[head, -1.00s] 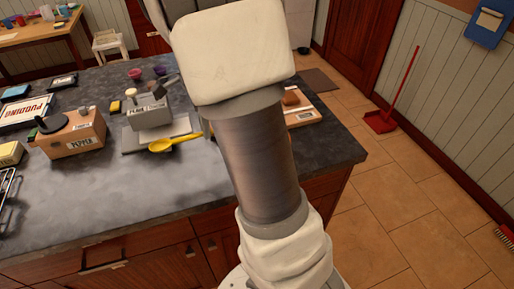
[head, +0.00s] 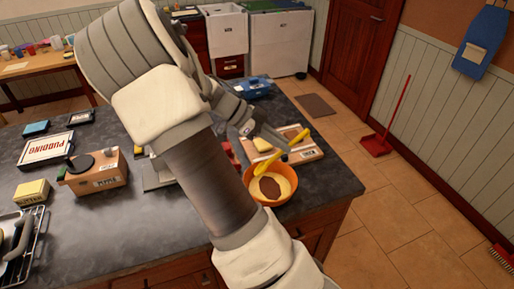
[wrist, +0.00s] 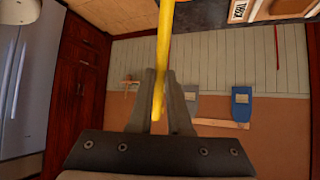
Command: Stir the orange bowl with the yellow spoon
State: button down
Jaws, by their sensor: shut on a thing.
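The orange bowl (head: 287,196) stands on the dark counter near its right front corner in the head view. Pale contents with a brown patch show in it. The yellow spoon (head: 264,165) is slanted at the bowl's far side, its lower end overlapping the far rim. I cannot tell if it touches the contents. My gripper (head: 280,146) is shut on the spoon above and behind the bowl. In the wrist view the spoon (wrist: 163,50) runs between the two fingers (wrist: 159,112). The bowl is not in the wrist view.
A wooden tray (head: 311,155) with food lies just behind the bowl. A blue container (head: 253,88) stands farther back. My arm hides the middle of the counter.

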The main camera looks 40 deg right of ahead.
jog(key=shift+m+g+h, duration=0.3)
jog(key=shift+g+h, duration=0.2)
jog(key=shift+g, duration=0.3)
jog(key=r, duration=0.1)
jog(key=d+r+p, duration=0.1)
jog(key=r, duration=0.1)
jog(key=s+d+r, duration=0.1)
jog(key=shift+d+r, duration=0.15)
notch_tip(320, 180, down, 12)
jog(key=b, duration=0.8)
